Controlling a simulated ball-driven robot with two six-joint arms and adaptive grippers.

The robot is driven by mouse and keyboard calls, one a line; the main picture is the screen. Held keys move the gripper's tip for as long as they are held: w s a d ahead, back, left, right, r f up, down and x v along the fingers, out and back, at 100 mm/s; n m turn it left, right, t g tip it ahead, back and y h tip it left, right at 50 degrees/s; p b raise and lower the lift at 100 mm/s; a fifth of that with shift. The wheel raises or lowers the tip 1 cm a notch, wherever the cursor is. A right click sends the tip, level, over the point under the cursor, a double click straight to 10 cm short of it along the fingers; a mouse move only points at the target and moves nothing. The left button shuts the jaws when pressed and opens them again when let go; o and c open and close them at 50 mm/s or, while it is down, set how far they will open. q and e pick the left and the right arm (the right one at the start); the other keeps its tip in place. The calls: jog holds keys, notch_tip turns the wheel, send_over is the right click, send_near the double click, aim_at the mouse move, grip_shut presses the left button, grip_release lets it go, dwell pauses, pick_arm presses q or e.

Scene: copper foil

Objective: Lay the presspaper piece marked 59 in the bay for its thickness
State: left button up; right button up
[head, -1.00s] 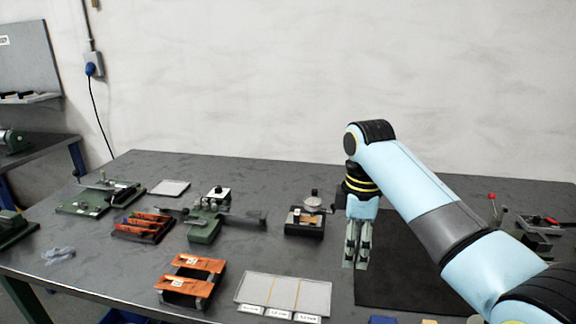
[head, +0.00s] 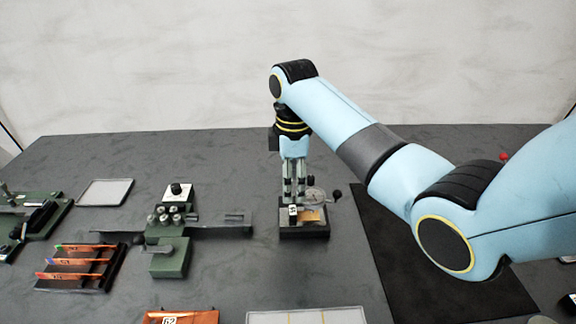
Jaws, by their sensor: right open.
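My right gripper (head: 293,197) is open and points straight down at the small dial gauge (head: 304,232). Its fingertips are at the left part of the gauge, close over a small white tag with a dark mark (head: 293,210); I cannot tell whether they touch it. The mark is too small to read. A tan piece (head: 311,215) lies on the gauge to the right of the tag. The pale tray with bays (head: 282,318) shows only its back part at the bottom edge; its labels are out of view. My left gripper is not in view.
An orange-topped stand (head: 182,317) is cut off at the bottom. A rack of orange strips (head: 80,268) and a green bench tool (head: 170,256) stand left. A light plate (head: 105,192) lies behind. A black mat (head: 385,245) lies right of the gauge.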

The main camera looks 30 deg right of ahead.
aim_at(293, 210)
notch_tip(293, 210, down, 4)
jog(key=shift+r, duration=0.2)
notch_tip(293, 210, down, 4)
jog(key=shift+f, duration=0.15)
jog(key=shift+c, duration=1.2)
jog(key=c, duration=0.9)
jog(key=o, duration=0.4)
jog(key=c, duration=0.4)
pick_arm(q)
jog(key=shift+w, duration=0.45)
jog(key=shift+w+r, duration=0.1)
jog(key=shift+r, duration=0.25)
